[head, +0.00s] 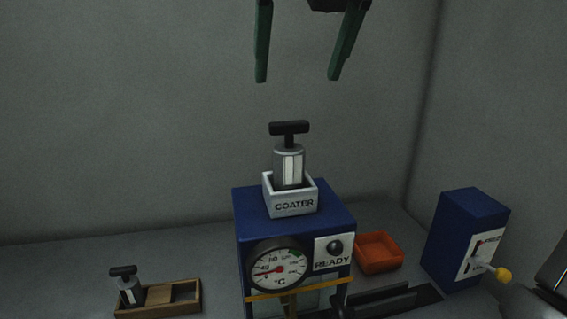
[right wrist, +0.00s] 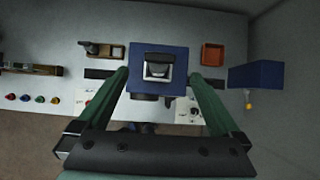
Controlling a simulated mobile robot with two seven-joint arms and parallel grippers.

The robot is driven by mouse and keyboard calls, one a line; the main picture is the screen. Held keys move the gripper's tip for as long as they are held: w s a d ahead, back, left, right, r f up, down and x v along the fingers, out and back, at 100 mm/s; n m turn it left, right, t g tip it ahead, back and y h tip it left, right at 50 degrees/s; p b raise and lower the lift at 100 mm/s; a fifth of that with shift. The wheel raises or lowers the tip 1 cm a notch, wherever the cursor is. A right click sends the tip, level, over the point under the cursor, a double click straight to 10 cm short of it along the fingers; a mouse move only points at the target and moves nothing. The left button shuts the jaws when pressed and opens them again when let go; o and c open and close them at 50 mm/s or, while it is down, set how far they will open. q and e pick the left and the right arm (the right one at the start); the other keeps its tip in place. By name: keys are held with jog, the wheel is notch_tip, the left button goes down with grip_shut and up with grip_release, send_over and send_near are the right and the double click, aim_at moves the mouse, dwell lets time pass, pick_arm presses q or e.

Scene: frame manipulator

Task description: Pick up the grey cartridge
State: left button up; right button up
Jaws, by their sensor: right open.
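A grey cartridge (head: 288,166) with a black T-shaped handle (head: 289,128) and a pale stripe stands upright in the white holder marked COATER (head: 294,208), on top of a blue machine (head: 335,217). A second, similar cartridge (head: 129,290) with a black handle stands at the left end of a wooden tray (head: 187,307). My right gripper (head: 298,79) is open and empty, its green fingers pointing down well above the coater cartridge. In the right wrist view the fingers (right wrist: 160,74) lie either side of the holder (right wrist: 158,69). My left gripper is not in view.
The blue machine has a dial (head: 279,265) and a READY panel (head: 334,250) on its front. An orange tray (head: 379,254) lies to its right. Farther right stands a blue box (head: 468,232) with a yellow-knobbed lever (head: 503,274). The air around the coater cartridge is clear.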

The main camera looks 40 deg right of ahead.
aim_at(291, 125)
jog(key=x, duration=0.7)
jog(key=shift+s+b, duration=0.15)
jog(key=shift+b, duration=0.15)
jog(key=f, duration=0.2)
jog(key=w+f, duration=0.1)
jog(key=f, duration=0.1)
jog(key=shift+w+d, duration=0.15)
jog(key=shift+d, duration=0.2)
jog(key=shift+w+d+f, duration=0.15)
jog(key=shift+w+f, duration=0.1)
jog(key=shift+f, duration=0.2)
grip_shut()
jog(key=shift+r, duration=0.1)
